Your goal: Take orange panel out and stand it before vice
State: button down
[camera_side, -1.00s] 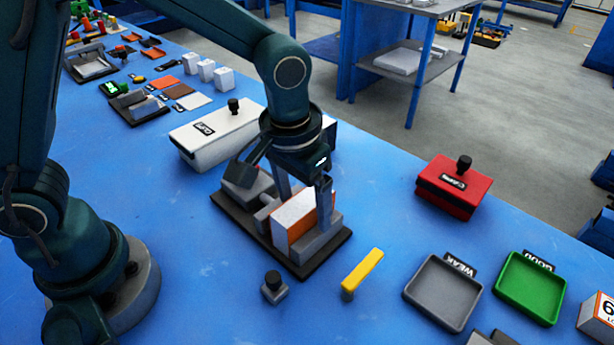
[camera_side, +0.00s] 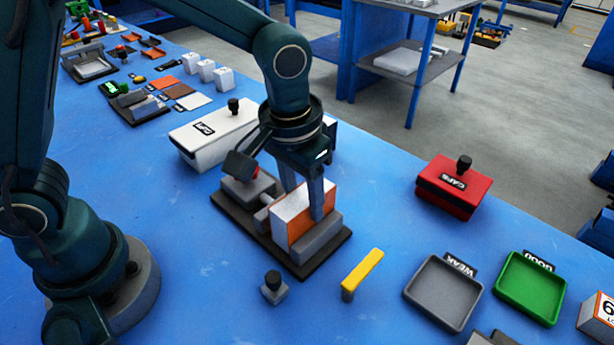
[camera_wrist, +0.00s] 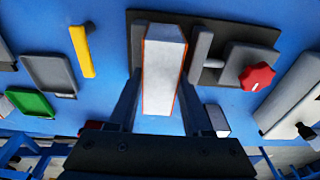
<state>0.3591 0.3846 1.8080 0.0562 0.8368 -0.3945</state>
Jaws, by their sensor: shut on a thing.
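The orange panel (camera_side: 291,212), a block with orange faces and a pale rim, stands upright at the vice (camera_side: 330,240). In the wrist view the panel (camera_wrist: 162,62) shows its pale edge with thin orange borders, between my two fingers. My gripper (camera_side: 303,198) is shut on the panel from above. One finger is in front of the panel's right part, the other behind it. The vice has a dark base, grey jaws and a red knob (camera_wrist: 257,76). The panel's lower edge is partly hidden by the front jaw, so I cannot tell whether it touches the base.
A yellow bar on a post (camera_side: 362,272) and a small black-knobbed block (camera_side: 273,287) stand in front of the vice. The grey WEAK tray (camera_side: 443,293), green GOOD tray (camera_side: 531,287) and red box (camera_side: 450,187) are right. A white box (camera_side: 212,140) stands behind.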

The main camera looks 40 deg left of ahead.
aim_at(301, 193)
notch_tip(301, 193, up, 17)
jog(key=shift+f, duration=0.15)
dwell(0.4)
jog(key=s+a+f, duration=0.1)
jog(key=a+f, duration=0.2)
jog(key=a, duration=0.3)
jog(key=s+a+f, duration=0.1)
jog(key=a+f, duration=0.2)
jog(key=a, duration=0.4)
jog(key=shift+a+f, duration=0.15)
jog(key=shift+a, duration=0.1)
